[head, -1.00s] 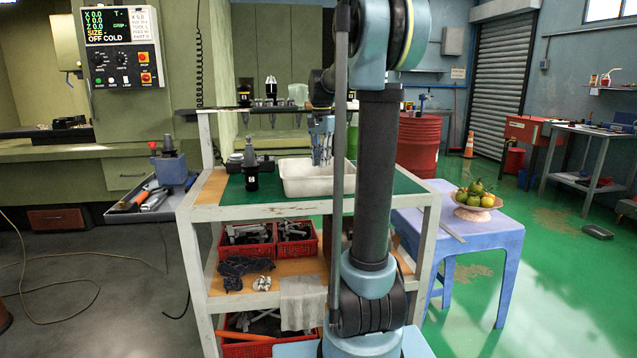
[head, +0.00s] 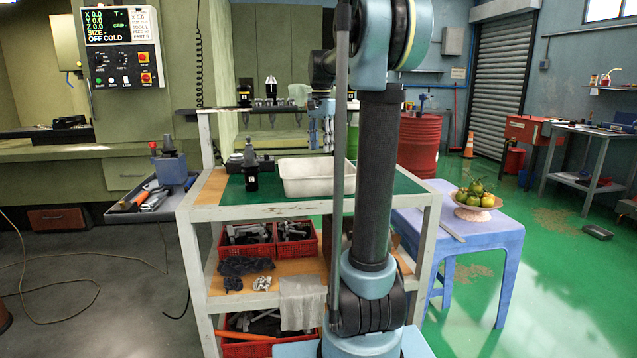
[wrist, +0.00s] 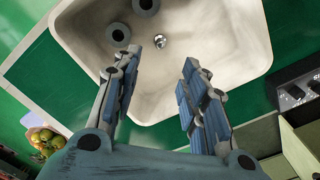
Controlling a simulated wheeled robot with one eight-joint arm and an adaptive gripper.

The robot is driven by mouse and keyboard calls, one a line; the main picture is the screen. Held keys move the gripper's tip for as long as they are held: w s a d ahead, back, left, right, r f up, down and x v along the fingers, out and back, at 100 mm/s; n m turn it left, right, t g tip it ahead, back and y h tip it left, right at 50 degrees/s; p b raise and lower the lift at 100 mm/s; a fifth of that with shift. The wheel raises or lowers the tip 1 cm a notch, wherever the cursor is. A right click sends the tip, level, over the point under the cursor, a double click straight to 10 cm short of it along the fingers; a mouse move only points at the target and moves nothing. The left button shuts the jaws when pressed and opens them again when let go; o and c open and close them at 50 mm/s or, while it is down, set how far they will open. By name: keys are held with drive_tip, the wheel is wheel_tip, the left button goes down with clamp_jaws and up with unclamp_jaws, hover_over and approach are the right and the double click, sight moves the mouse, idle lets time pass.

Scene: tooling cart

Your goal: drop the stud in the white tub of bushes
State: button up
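The white tub (head: 292,185) stands on the green top of the cart. In the wrist view the tub (wrist: 225,50) lies open below my gripper. Two grey ring-shaped bushes (wrist: 118,34) show inside it. A small shiny metal piece (wrist: 159,41), which looks like the stud, lies on the tub floor near them, apart from my fingers. My gripper (wrist: 162,62) is open, its two blue-padded fingers spread with nothing between them. In the head view my gripper (head: 321,135) is above the back of the tub, partly behind my own arm.
A black tool holder (head: 251,170) stands left of the tub on the cart. A rack with several tool holders (head: 271,92) runs along the back. A blue table (head: 490,233) with a fruit bowl (head: 475,213) is at the right.

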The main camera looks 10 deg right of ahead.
wheel_tip(320, 180, up, 6)
drive_tip(key=shift+r, duration=0.25)
drive_tip(key=s+f+n+t, duration=0.2)
drive_tip(key=s+f+n, duration=0.7)
drive_tip(key=s+f, duration=2.5)
drive_tip(key=shift+s, duration=0.45)
drive_tip(key=shift+w+f, duration=0.15)
drive_tip(key=shift+w, duration=0.3)
